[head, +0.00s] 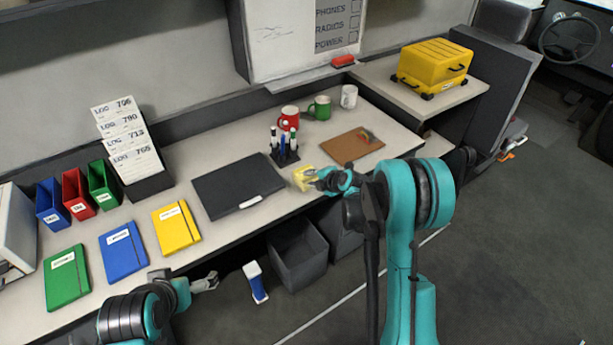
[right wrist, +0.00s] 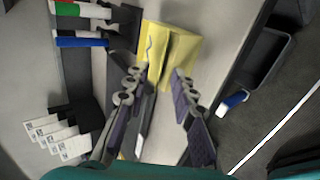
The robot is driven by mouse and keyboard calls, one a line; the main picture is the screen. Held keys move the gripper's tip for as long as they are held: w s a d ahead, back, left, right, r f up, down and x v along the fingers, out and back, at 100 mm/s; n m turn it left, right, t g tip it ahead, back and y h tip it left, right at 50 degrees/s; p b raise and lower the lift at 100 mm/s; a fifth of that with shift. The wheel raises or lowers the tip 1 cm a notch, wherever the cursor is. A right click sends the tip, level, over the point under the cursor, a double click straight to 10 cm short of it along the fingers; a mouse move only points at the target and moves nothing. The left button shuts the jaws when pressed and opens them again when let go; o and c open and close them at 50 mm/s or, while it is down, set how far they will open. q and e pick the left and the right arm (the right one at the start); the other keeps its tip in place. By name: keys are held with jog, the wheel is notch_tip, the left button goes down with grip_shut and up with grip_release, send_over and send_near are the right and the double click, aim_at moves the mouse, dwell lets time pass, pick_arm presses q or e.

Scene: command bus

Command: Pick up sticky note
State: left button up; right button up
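The yellow sticky note pad (head: 304,178) lies near the front edge of the counter, right of the black laptop-like folder. My right gripper (head: 320,179) is right beside it at the counter edge. In the right wrist view the sticky note pad (right wrist: 172,48) is at the fingertips of my right gripper (right wrist: 160,76). The fingers are spread, with a gap between them, and overlap the pad's near part in the picture. I cannot tell whether they touch it. My left gripper (head: 205,283) is low, in front of the counter, away from the pad; its opening is unclear.
A pen holder (head: 284,156), mugs (head: 320,108) and a brown clipboard (head: 352,146) stand around the pad. The dark folder (head: 238,185) and coloured notebooks (head: 176,227) lie to the left. A grey bin (head: 298,262) is below the counter edge.

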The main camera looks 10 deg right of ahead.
jog(key=shift+s+r, duration=0.1)
grip_shut()
jog(key=shift+r, duration=0.1)
